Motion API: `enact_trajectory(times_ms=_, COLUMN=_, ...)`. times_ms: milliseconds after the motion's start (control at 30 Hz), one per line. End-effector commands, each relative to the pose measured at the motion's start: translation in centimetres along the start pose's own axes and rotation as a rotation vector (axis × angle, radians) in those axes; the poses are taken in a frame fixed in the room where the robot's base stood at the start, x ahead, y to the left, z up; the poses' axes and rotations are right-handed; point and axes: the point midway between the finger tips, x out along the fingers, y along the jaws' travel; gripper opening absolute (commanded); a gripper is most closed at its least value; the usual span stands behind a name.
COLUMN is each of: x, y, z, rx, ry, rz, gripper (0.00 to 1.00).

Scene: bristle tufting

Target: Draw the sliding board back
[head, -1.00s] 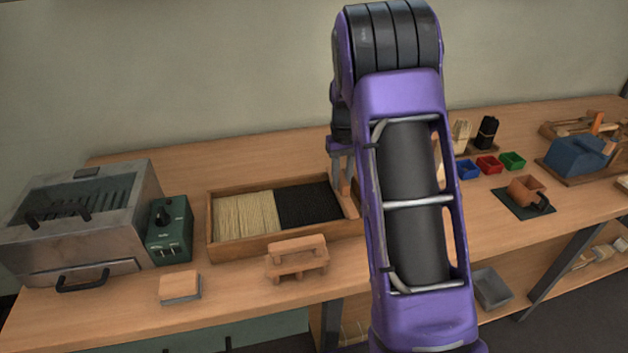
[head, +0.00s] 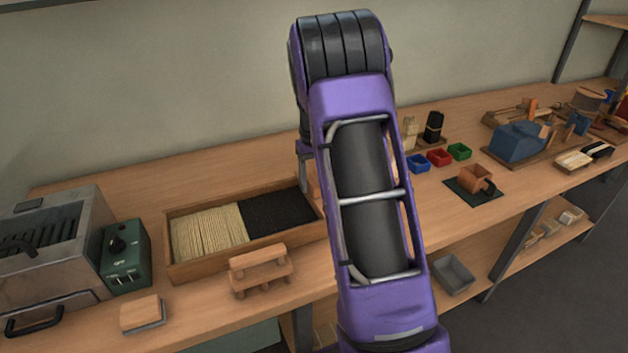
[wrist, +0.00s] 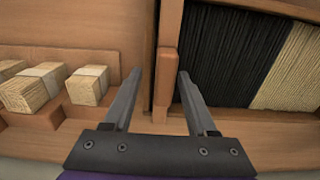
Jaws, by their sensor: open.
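The sliding board (wrist: 171,35) stands upright at the end of the black bristles in the wrist view. An upright wooden block (wrist: 166,80), which looks like its grip, stands at its near edge. My gripper (wrist: 160,77) is open, with one finger on each side of this block and gaps showing. The bristle tray (head: 190,270), holding pale and black bristles, lies left of my arm in the head view. There my gripper (head: 306,175) shows only in part at the tray's right end, and my arm hides most of the board.
Tied pale bundles (wrist: 88,85) sit in a wooden holder left of my gripper in the wrist view. In the head view, a small wooden stand (head: 262,270) is in front of the tray. A green control box (head: 125,257) and metal machine (head: 45,250) stand left.

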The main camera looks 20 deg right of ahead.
Motion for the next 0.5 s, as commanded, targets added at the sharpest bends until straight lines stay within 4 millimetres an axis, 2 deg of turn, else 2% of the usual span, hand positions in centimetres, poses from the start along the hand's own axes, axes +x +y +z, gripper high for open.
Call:
enact_trajectory(times_ms=167, x=-1.4, y=-0.1, z=0.0, rx=0.000, ry=0.001, rz=-0.001, gripper=0.57)
enact_trajectory(times_ms=267, x=-3.4, y=-0.1, z=-0.1, rx=0.000, ry=0.003, rz=-0.001, gripper=0.57)
enact_trajectory(times_ms=500, x=-9.4, y=0.0, z=-0.1, rx=-0.001, ry=0.005, rz=0.001, gripper=0.57)
